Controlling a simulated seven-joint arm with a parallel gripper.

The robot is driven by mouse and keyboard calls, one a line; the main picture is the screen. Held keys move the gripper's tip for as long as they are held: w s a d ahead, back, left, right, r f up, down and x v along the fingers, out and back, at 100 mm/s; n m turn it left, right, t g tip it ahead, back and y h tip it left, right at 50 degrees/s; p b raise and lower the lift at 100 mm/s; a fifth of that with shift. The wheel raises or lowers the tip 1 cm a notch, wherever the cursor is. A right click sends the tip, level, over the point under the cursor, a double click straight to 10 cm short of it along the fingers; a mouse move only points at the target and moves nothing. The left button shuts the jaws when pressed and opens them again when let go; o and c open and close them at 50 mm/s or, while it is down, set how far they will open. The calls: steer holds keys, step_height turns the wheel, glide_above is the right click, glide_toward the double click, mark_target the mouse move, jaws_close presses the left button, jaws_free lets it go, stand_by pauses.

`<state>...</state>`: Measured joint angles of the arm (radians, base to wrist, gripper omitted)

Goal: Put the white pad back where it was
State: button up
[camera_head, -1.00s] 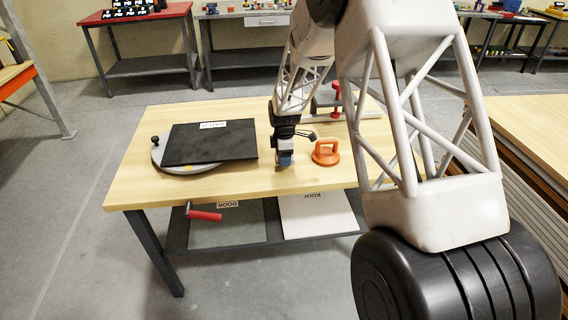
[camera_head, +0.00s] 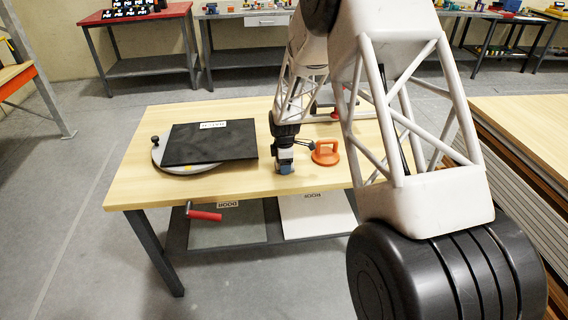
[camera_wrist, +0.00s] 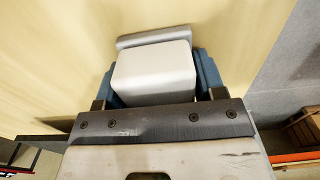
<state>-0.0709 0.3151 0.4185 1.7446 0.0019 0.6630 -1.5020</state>
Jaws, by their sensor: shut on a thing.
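The white pad (camera_wrist: 154,72) shows in the wrist view as a pale block with rounded edges. My gripper (camera_wrist: 155,85) is shut on it, with a blue finger at either side. A grey bar-like edge (camera_wrist: 152,37) shows just beyond the pad. In the head view my gripper (camera_head: 285,168) is low over the wooden table (camera_head: 220,193), near its front edge. The pad is too small or hidden to make out there. I cannot tell whether it touches the table top.
An orange suction-cup handle (camera_head: 325,153) stands just right of my gripper. A black panel (camera_head: 208,142) lies on a round grey turntable (camera_head: 190,170) to the left. A red-handled clamp (camera_head: 338,101) is behind. Bare wood lies along the table's front.

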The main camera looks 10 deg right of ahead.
steer(key=shift+f, duration=0.2)
steer(key=shift+f, duration=0.15)
steer(key=o, duration=0.9)
steer(key=shift+f, duration=0.15)
steer(key=shift+c, duration=0.2)
steer(key=shift+o, duration=0.5)
steer(key=shift+s+f, duration=0.15)
steer(key=shift+s, duration=0.1)
steer(key=shift+s+f, duration=0.1)
steer(key=shift+f, duration=0.05)
steer(key=r, duration=1.2)
steer(key=shift+w+r, duration=0.15)
steer(key=shift+w, duration=0.2)
steer(key=shift+r, duration=0.75)
